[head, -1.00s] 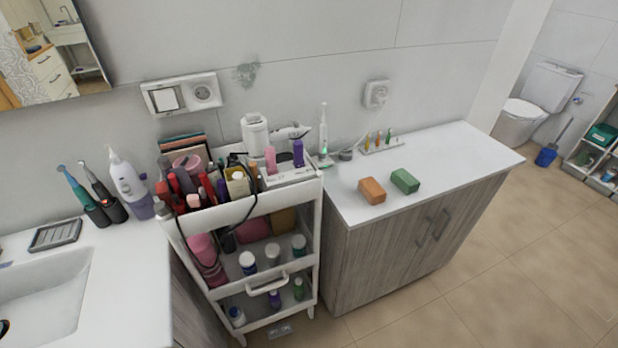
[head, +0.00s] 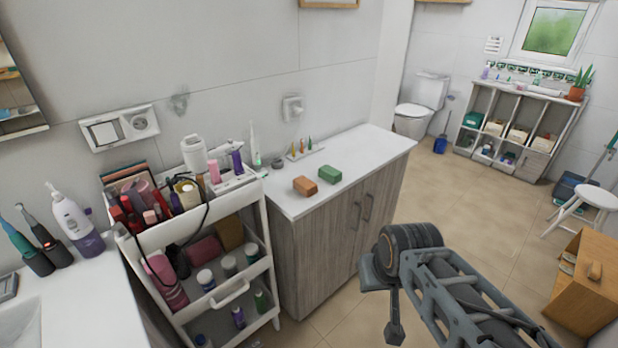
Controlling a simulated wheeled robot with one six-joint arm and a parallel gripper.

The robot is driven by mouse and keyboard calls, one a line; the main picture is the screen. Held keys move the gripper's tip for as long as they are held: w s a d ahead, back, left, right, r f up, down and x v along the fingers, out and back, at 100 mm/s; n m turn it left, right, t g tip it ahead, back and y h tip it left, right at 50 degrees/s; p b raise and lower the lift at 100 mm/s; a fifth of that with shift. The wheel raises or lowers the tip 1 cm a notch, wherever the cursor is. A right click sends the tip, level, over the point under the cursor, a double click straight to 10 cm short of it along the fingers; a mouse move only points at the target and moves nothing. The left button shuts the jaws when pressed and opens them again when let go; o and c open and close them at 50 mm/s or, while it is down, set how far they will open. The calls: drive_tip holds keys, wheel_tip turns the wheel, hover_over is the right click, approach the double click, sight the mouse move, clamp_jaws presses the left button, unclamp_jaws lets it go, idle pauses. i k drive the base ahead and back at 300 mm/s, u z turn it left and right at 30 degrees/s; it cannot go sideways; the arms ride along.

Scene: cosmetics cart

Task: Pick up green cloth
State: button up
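The green cloth (head: 329,174) is a small folded, block-like green piece lying on the white top of the wooden cabinet. An orange-brown folded piece (head: 305,186) of similar size lies just left of it, with a narrow gap between them. My gripper (head: 390,305), at the end of my dark grey arm, shows in the lower right, in front of the cabinet and well apart from the cloth. I cannot make out its fingers clearly. Nothing is seen held.
The cabinet top (head: 375,150) is bare to the right of the cloth. Behind it stands a small rack (head: 303,153) with coloured items. A crowded white cart (head: 215,215) stands left of the cabinet. A wooden box (head: 585,285) is at far right. Open tiled floor lies between.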

sight(332, 175)
drive_tip(key=z, duration=0.05)
drive_tip(key=i, duration=1.35)
drive_tip(key=u, duration=0.45)
